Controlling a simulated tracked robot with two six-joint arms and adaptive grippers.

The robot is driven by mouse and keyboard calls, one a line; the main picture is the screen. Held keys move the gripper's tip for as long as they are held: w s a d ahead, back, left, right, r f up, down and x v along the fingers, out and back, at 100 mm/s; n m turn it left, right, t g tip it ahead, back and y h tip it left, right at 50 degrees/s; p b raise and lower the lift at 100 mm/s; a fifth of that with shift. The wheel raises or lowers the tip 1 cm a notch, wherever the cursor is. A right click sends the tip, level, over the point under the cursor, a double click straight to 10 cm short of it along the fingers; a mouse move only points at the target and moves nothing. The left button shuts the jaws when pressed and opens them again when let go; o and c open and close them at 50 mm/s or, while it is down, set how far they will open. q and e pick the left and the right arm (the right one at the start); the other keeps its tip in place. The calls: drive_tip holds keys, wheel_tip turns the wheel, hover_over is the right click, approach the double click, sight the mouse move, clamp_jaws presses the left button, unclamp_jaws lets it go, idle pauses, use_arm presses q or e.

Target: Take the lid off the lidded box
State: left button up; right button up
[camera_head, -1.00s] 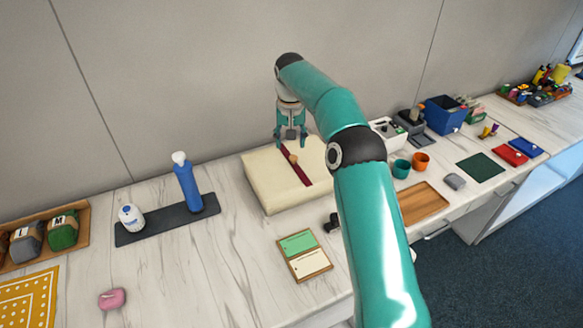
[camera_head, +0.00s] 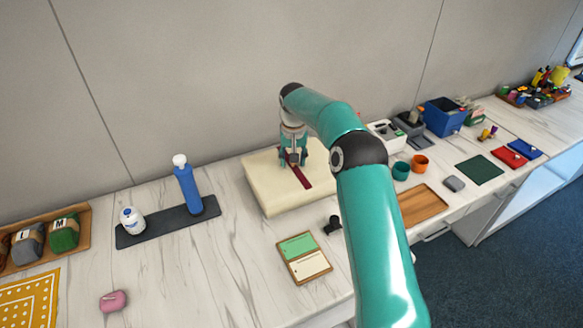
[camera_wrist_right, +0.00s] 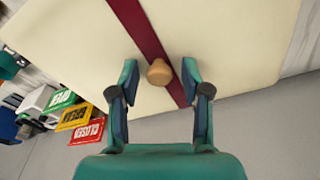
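The lidded box (camera_head: 268,195) is cream, with a dark red stripe across its lid (camera_head: 258,167), and stands on the counter against the wall. A small round wooden knob (camera_wrist_right: 159,72) sits on the stripe in the right wrist view. My right gripper (camera_head: 293,162) is low over the lid. In the right wrist view its two fingers (camera_wrist_right: 160,78) are apart, one on each side of the knob, with gaps between them and it. In the head view the gripper hides the knob. My left gripper is not in view.
A blue bottle (camera_head: 188,188) and a white bottle (camera_head: 132,220) stand on a dark mat left of the box. A green and cream board (camera_head: 303,257) and a black object (camera_head: 332,224) lie in front. Orange (camera_head: 419,163) and green cups (camera_head: 401,171) stand to the right.

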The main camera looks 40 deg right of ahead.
clamp_jaws()
drive_tip(key=shift+r, duration=0.15)
